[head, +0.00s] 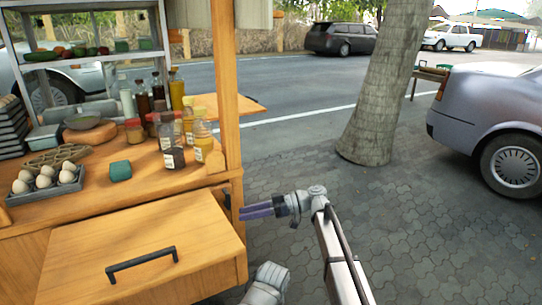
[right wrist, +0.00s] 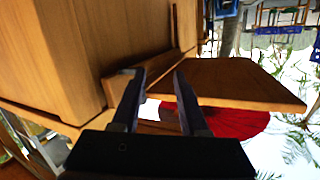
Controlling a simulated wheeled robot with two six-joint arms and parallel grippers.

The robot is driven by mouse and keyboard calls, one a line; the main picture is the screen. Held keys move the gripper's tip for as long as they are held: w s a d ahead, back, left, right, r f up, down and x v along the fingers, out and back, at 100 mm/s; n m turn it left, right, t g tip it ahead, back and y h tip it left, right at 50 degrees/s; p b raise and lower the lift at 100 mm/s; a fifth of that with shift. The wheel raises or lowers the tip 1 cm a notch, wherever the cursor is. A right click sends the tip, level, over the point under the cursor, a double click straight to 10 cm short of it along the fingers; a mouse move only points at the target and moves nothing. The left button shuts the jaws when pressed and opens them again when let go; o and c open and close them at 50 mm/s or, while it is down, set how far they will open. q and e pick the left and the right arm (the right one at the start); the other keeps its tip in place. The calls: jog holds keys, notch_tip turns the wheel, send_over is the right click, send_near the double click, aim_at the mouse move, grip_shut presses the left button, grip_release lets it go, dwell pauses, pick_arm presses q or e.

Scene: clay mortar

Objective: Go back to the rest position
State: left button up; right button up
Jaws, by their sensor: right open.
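My right gripper (head: 243,212) is out in front of the cart's right side, close to its corner post and beside the drawer front. In the right wrist view its two dark fingers (right wrist: 160,80) stand apart with nothing held between them. My left gripper is not in the head view. A wooden cart (head: 60,216) fills the left of the head view.
A drawer with a black handle (head: 141,264) sits below the counter. Eggs in a grey tray (head: 42,192), a green block (head: 120,171) and several bottles stand on top. A side shelf (head: 236,107) juts right. Pavement right of the cart is open up to a tree trunk (head: 384,90).

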jog(key=s+d+f+m+t+h, duration=0.3)
jog(key=s+d+f+m+h, duration=0.6)
jog(key=s+d+f, duration=0.4)
jog(key=s+d+f+m+t+h, duration=0.1)
jog(key=s+d+f+m+h, duration=0.3)
jog(key=d, duration=0.5)
jog(key=s+d+f+m+h, duration=0.1)
jog(key=s+d+m+h, duration=0.2)
jog(key=s+d+m, duration=0.35)
jog(key=s+a+r+n+h+p, duration=0.15)
jog(key=s+a+n, duration=0.3)
jog(key=a, duration=0.45)
notch_tip(320, 180, up, 32)
jog(key=p, duration=3.1)
jog(key=shift+w+f+g+y+p, duration=0.15)
jog(key=shift+w+g+y+p, duration=0.2)
jog(key=shift+w+g+p, duration=0.1)
